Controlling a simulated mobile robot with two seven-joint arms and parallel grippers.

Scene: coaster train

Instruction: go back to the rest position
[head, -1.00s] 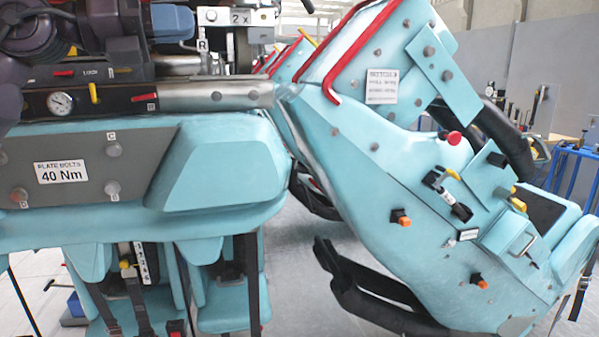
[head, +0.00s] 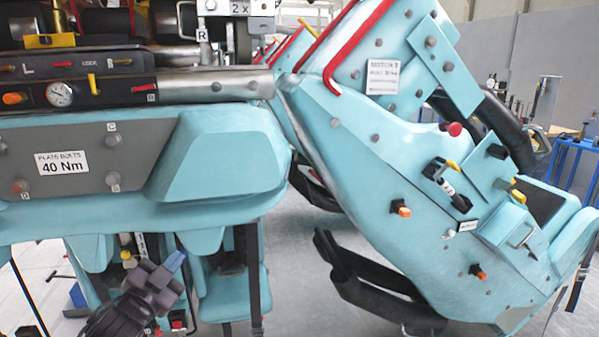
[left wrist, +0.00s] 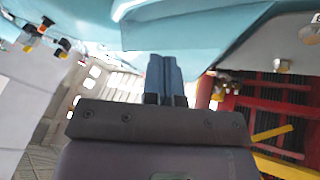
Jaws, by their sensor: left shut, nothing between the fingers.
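My left gripper (head: 174,261) is in the lower left of the head view, below the turquoise coaster car with the "PLATE BOLTS 40 Nm" label (head: 62,162). Its blue fingers point up and to the right, shut with nothing between them. In the left wrist view the two blue fingers (left wrist: 165,75) lie side by side, under a turquoise surface (left wrist: 190,28). I cannot tell whether they touch it. My right gripper is in neither view.
A second turquoise car (head: 375,185) with red bars and orange knobs leans at the right. A gauge panel (head: 60,94) sits above the labelled plate. Seats with dark straps (head: 222,290) hang near my left gripper. Grey floor (head: 300,270) is open between the cars.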

